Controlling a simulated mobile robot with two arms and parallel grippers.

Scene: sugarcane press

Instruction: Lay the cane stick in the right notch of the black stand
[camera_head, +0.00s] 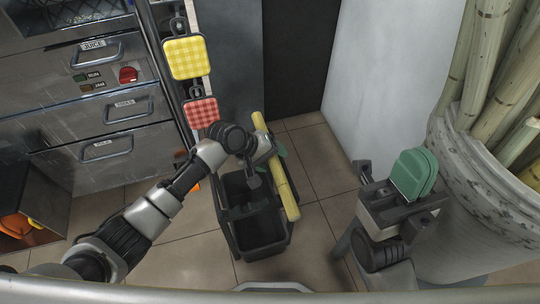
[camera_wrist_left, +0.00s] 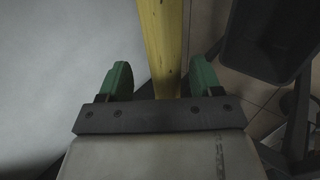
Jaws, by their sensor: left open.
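The cane stick (camera_head: 287,190) is a long yellow stick lying slantwise along the right side of the black stand (camera_head: 238,232). The stand is an open, bin-like frame on the floor. The stick looks supported at the stand's right edge, but the notch itself is hidden. My left gripper (camera_head: 274,150) is at the stick's upper part. In the left wrist view, the stick (camera_wrist_left: 162,45) runs between the green fingers of this open gripper (camera_wrist_left: 160,80), with gaps on both sides. My right gripper (camera_head: 413,175) is apart at the right, its green pads close together with nothing seen between.
A large pale pot (camera_head: 475,205) with several thick canes (camera_head: 488,60) stands at the right. A metal drawer cabinet (camera_head: 100,110) is at the left, with yellow (camera_head: 187,57) and red (camera_head: 201,112) checkered pads hanging beside it.

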